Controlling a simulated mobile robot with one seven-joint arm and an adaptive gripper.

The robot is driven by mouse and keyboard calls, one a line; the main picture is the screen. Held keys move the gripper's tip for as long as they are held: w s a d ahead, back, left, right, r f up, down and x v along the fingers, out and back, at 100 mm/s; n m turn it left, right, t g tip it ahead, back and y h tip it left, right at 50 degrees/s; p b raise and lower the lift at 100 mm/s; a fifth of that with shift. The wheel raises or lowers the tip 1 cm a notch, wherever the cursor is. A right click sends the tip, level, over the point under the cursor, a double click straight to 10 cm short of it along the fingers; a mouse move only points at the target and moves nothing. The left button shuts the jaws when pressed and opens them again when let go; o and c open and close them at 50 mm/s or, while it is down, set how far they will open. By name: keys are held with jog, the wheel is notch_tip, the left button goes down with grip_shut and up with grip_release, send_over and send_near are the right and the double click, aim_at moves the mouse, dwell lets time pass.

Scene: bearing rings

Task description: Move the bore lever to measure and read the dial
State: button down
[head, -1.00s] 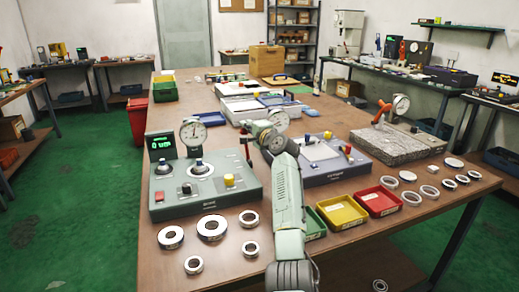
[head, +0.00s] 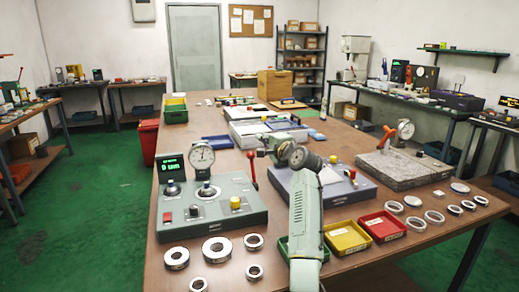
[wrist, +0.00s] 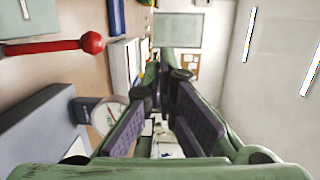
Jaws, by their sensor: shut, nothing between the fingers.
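The grey-green bore station (head: 235,217) stands at the left front of the table in the head view. On it are a round white dial (head: 201,156), a green display (head: 171,168) that seems to read 9 um, and a dark-and-silver ring-like fitting (head: 207,191). The dial needle is too small to read. The bore lever (head: 254,172), with a red knob, rises at its right edge. In the wrist view, the red ball-ended lever (wrist: 92,42) lies at the upper left, apart from the fingers. My gripper (wrist: 168,75) is shut and empty; its tips in the head view are hard to make out.
Several loose rings (head: 216,249) lie in front of the station. A second grey station (head: 330,197) stands to its right, partly behind my arm. Yellow (head: 347,237) and red (head: 383,226) trays sit right of my arm. A granite block (head: 405,170) stands further right.

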jog(key=shift+s+d+r+b, duration=0.25)
jog(key=shift+s+d+r, duration=0.2)
jog(key=shift+s+r, duration=0.35)
jog(key=shift+s+d+r+b, duration=0.2)
jog(key=shift+s+d+r, duration=0.2)
jog(key=shift+s+r, duration=0.4)
jog(key=shift+w+r, duration=0.1)
jog(key=shift+w, duration=0.05)
dwell(1.6)
